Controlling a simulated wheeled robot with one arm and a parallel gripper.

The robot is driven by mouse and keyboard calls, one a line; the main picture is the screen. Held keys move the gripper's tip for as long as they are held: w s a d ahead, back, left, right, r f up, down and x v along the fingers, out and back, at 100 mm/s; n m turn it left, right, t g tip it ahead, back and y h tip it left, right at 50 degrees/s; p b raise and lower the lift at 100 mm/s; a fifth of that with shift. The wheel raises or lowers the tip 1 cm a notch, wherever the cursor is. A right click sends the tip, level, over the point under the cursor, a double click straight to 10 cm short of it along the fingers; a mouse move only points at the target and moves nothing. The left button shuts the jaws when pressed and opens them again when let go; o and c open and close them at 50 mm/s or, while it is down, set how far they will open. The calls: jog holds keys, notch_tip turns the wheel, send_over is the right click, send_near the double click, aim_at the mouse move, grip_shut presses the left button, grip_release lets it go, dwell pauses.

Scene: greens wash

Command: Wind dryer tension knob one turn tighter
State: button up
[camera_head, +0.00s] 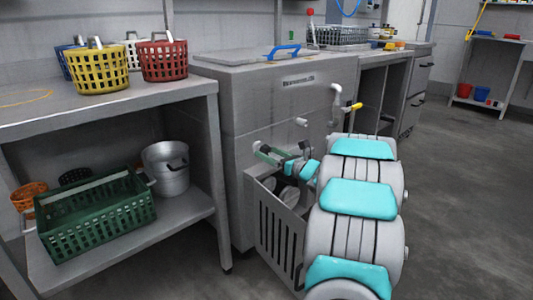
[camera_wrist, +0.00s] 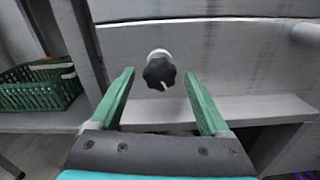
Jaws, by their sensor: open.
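The tension knob (camera_wrist: 160,72) is black and lobed with a pale pointer mark, on a short light stem from the grey dryer front. In the wrist view it lies ahead of my gripper (camera_wrist: 158,98), roughly centred and a little beyond the two green fingertips. The fingers are apart with nothing between them. In the head view my gripper (camera_head: 268,154) is close to the front of the grey dryer cabinet (camera_head: 250,110). The knob cannot be made out there; my gripper and arm are in front of that area.
A slotted grey bin (camera_head: 277,232) stands below my gripper. A pipe with a yellow-handled tap (camera_head: 354,106) sticks out to the right. The left shelf holds a green crate (camera_head: 97,218) and a metal pot (camera_head: 168,168). Open floor lies right.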

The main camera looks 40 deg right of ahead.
jog(key=shift+w+a, duration=0.1)
jog(key=shift+w, duration=0.75)
jog(key=shift+c, duration=0.2)
grip_shut()
